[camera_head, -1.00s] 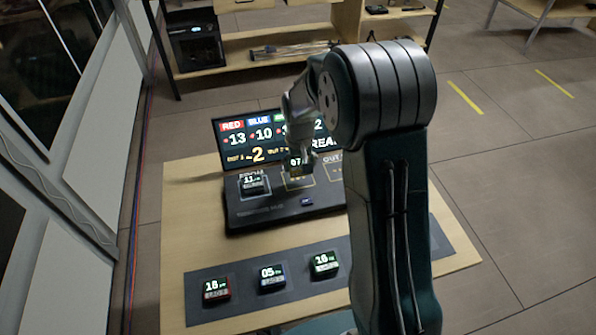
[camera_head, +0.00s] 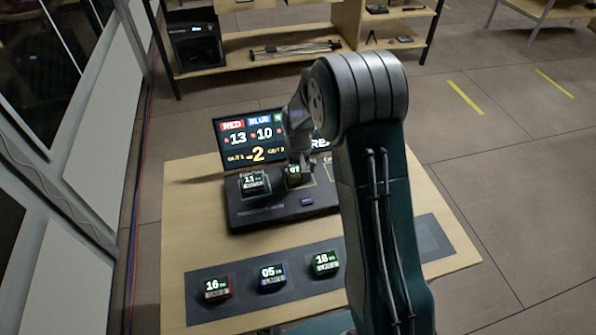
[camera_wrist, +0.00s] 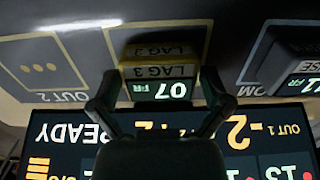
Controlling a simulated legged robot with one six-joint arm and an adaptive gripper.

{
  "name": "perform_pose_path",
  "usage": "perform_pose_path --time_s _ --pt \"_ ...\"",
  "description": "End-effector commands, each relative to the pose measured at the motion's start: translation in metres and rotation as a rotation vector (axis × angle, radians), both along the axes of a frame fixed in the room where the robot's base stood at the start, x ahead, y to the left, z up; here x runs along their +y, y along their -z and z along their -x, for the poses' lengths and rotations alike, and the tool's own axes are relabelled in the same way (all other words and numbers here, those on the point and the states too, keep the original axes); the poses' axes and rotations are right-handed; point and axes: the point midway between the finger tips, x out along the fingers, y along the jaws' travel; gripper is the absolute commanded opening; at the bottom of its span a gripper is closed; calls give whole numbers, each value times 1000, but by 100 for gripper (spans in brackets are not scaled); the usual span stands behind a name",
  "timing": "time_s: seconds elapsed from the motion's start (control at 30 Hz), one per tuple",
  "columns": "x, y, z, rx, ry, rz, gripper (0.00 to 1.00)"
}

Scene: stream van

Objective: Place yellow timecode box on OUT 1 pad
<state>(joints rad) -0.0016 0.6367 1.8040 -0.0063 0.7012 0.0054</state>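The yellow timecode box (camera_wrist: 160,72) reads 07 FR and LAG 3 in the wrist view, upside down there. It is at the middle pad (camera_head: 318,184) of the dark console and looks level, at or just above the surface. That pad's outline shows, but its label is hidden. My gripper (camera_head: 300,158) reaches down over the box from behind. In the wrist view my gripper (camera_wrist: 160,78) has one fingertip against or very near each side of the box. The screen (camera_head: 258,133) behind shows an OUT 1 line.
A box reading 11 (camera_head: 254,182) sits on the pad to the left. The OUT 2 pad (camera_wrist: 52,65) looks empty in the wrist view. Several boxes stand on a grey mat (camera_head: 242,290) in front. Shelves (camera_head: 270,52) stand behind the table.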

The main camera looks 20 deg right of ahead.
Motion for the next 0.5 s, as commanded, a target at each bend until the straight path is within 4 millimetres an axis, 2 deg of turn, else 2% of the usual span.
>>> perform_pose_path --time_s 0.33,0.5 --pt "0 -4 0 -2 0 0 100" --pt "0 -31 -1 -6 0 0 100"
